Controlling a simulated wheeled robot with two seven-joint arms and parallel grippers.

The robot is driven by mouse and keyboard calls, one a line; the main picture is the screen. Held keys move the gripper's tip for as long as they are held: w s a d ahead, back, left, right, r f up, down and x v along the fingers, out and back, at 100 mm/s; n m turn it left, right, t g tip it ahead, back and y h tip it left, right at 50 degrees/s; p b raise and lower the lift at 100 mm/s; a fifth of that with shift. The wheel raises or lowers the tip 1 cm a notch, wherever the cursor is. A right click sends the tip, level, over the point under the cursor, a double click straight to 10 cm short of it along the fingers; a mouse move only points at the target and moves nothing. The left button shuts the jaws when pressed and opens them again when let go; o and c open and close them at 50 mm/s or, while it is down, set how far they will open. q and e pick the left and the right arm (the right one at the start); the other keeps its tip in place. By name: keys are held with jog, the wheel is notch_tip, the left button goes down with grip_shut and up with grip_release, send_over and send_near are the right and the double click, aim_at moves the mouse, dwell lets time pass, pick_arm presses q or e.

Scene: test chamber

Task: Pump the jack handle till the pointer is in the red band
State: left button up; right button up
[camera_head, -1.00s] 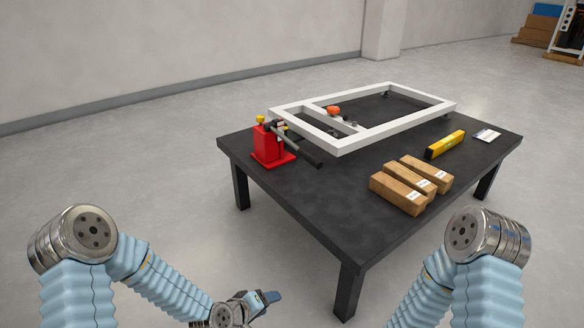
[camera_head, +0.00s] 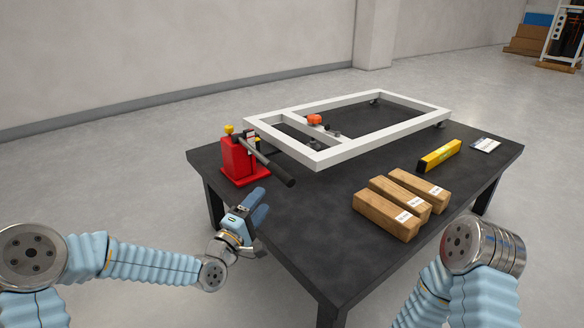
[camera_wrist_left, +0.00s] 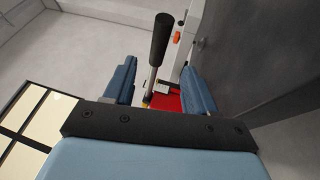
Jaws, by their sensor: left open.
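The red jack (camera_head: 240,160) stands on the near left part of the dark table, with a yellow knob on top. Its handle (camera_head: 272,166) slants down to the right and ends in a black grip. My left gripper (camera_head: 259,202) is open and empty, just in front of the table's left edge, below the handle and apart from it. In the left wrist view the handle (camera_wrist_left: 158,45) shows between the open fingers, farther off, with part of the red jack (camera_wrist_left: 168,102) behind. The pointer and red band are too small to make out. My right gripper is out of view.
A white frame (camera_head: 330,154) lies on the table (camera_head: 310,200) behind the jack, with an orange item (camera_head: 314,119) by its crossbar. Several wooden blocks (camera_head: 400,204), a yellow level (camera_head: 439,155) and a white card (camera_head: 485,145) lie to the right. The table between jack and blocks is clear.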

pick_arm(q)
jog(key=x, duration=1.3)
jog(key=shift+w, duration=0.2)
jog(key=shift+d+r, duration=0.1)
jog(key=shift+d, duration=0.05)
grip_shut()
